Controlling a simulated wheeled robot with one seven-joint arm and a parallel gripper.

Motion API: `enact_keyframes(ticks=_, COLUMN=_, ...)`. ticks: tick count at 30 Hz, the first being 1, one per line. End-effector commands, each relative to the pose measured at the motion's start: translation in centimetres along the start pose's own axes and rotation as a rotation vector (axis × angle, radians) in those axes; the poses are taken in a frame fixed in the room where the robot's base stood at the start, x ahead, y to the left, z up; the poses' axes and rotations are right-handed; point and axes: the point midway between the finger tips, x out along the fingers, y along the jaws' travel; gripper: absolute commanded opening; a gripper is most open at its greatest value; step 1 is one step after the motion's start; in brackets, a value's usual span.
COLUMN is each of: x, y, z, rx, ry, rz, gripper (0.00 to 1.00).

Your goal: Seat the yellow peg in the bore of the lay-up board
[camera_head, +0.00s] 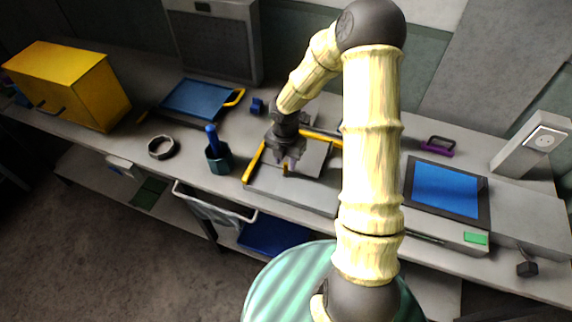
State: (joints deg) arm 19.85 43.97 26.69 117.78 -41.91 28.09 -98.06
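The lay-up board (262,184) is a grey slab on the bench, with yellow strips along its left and back edges. My gripper (286,163) points down over the board's left middle part. A small amber-yellow piece, apparently the yellow peg (285,171), shows upright at the fingertips, close above or on the board. It is too small to tell whether the fingers press on it or stand apart around it. The bore is not visible; the gripper and peg may cover it. My arm hides the board's right side.
Left of the board stand a dark teal cup (218,160) with a blue-handled tool, a dark ring (161,147), a blue tray (200,100) and a yellow box (70,85). A blue-screened panel (445,190) lies at right. A small blue block (257,106) sits behind.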

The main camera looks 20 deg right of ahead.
Motion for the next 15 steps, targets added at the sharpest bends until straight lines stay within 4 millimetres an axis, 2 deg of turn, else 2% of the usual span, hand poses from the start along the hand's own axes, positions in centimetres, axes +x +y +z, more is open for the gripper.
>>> enact_keyframes(ticks=3, x=-2.6, y=0.0, z=0.1, rx=0.003, ry=-0.004, rz=0.004, gripper=0.35)
enact_keyframes(ticks=9, x=-6.4, y=0.0, z=0.1, rx=0.002, ry=-0.004, rz=0.003, gripper=0.35)
enact_keyframes(ticks=15, x=-8.3, y=0.0, z=0.0, rx=0.001, ry=-0.001, rz=0.001, gripper=0.35)
